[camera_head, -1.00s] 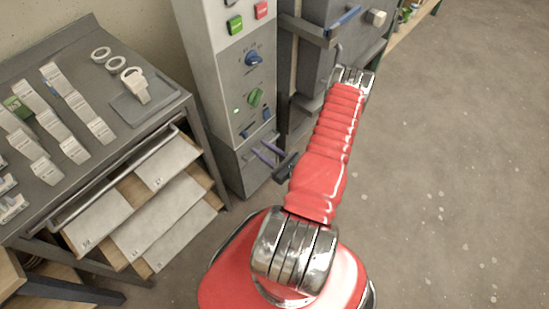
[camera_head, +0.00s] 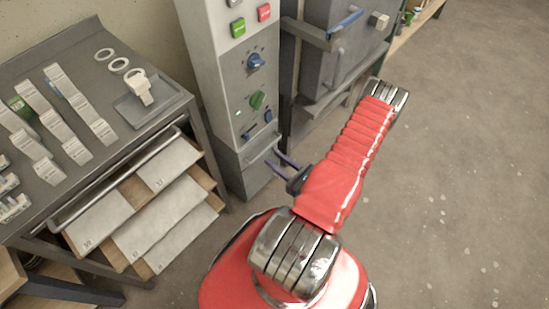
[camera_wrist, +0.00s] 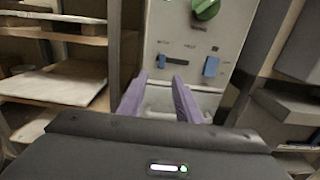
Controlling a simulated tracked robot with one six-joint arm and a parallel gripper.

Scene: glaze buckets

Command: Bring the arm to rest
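My red arm reaches up and to the right in the head view and folds back beside the tall grey control cabinet. My gripper (camera_head: 281,160) shows left of the arm, near the lower front of the cabinet (camera_head: 238,147). In the wrist view my gripper (camera_wrist: 160,90) has its two purple fingers apart, with nothing between them. Behind the fingers is the cabinet's lower panel with a pale handle (camera_wrist: 172,107). The fingers look apart from the panel, but the exact distance is hard to tell.
A workbench (camera_head: 189,97) with label strips, tape rings and open shelves of boards stands at left. A grey metal cabinet with a blue-gripped handle (camera_head: 345,23) stands behind my arm. The concrete floor (camera_head: 460,170) at right is clear.

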